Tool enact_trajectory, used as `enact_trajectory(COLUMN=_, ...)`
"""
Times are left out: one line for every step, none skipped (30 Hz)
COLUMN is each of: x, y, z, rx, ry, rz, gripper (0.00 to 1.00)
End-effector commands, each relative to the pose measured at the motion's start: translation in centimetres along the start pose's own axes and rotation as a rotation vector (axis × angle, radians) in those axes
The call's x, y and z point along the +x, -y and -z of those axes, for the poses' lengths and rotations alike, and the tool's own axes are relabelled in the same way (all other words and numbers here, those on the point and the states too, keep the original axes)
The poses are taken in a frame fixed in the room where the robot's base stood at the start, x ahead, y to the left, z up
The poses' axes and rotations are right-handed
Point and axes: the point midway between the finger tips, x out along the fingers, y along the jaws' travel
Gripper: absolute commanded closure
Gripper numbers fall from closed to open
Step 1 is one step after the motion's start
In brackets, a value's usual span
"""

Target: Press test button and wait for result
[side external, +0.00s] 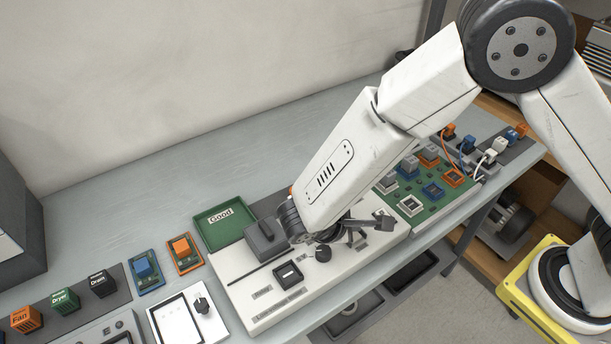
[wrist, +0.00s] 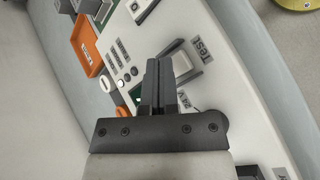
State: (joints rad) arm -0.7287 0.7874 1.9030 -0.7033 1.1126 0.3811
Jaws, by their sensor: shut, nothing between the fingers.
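In the wrist view, my gripper (wrist: 158,85) is shut and empty, its dark fingers pressed together. It is over the white test panel (wrist: 235,88). A pale square button (wrist: 183,63) in a grey housing sits just right of the fingertips, beside the label "Test" (wrist: 203,50). The fingers cover part of it, and I cannot tell whether they touch it. A small green-lit display (wrist: 136,92) shows partly at the left of the fingers. In the side external view, my gripper (side external: 356,231) is low over the panel (side external: 262,318); the test button cannot be made out there.
A green "Good" tray (side external: 206,240) stands behind the panel. A green board with sockets (side external: 433,205) lies to its right. A tablet-like white unit (side external: 178,322) and coloured modules are at the left. An orange tray (wrist: 79,59) shows in the wrist view.

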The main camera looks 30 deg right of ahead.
Motion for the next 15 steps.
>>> enact_trajectory(x=-0.01, y=-0.01, z=-0.02, rx=0.000, ry=0.000, rz=0.000, gripper=1.00)
enact_trajectory(x=-0.01, y=-0.01, z=-0.02, rx=0.000, ry=0.000, rz=0.000, gripper=1.00)
enact_trajectory(x=-0.01, y=-0.01, z=-0.02, rx=0.000, ry=0.000, rz=0.000, gripper=1.00)
enact_trajectory(x=-0.01, y=-0.01, z=-0.01, rx=0.000, ry=0.000, rz=0.000, gripper=1.00)
enact_trajectory(x=-0.02, y=-0.01, z=-0.01, rx=0.000, ry=0.000, rz=0.000, gripper=1.00)
enact_trajectory(x=-0.01, y=-0.01, z=-0.01, rx=0.000, ry=0.000, rz=0.000, gripper=1.00)
enact_trajectory(x=-0.02, y=-0.01, z=-0.01, rx=0.000, ry=0.000, rz=0.000, gripper=1.00)
enact_trajectory(x=-0.03, y=-0.02, z=-0.01, rx=0.000, ry=0.000, rz=0.000, gripper=1.00)
enact_trajectory(x=-0.05, y=-0.04, z=-0.02, rx=0.000, ry=0.000, rz=0.000, gripper=1.00)
enact_trajectory(x=-0.09, y=-0.06, z=-0.04, rx=0.000, ry=-0.001, rz=0.000, gripper=1.00)
enact_trajectory(x=-0.14, y=-0.10, z=-0.07, rx=0.000, ry=-0.001, rz=0.000, gripper=1.00)
enact_trajectory(x=-0.24, y=-0.17, z=-0.13, rx=0.000, ry=-0.001, rz=0.000, gripper=1.00)
enact_trajectory(x=-0.33, y=-0.24, z=-0.19, rx=0.000, ry=-0.002, rz=0.000, gripper=1.00)
enact_trajectory(x=-0.45, y=-0.33, z=-0.26, rx=0.001, ry=-0.002, rz=0.000, gripper=1.00)
enact_trajectory(x=-0.62, y=-0.45, z=-0.37, rx=0.001, ry=-0.003, rz=0.000, gripper=1.00)
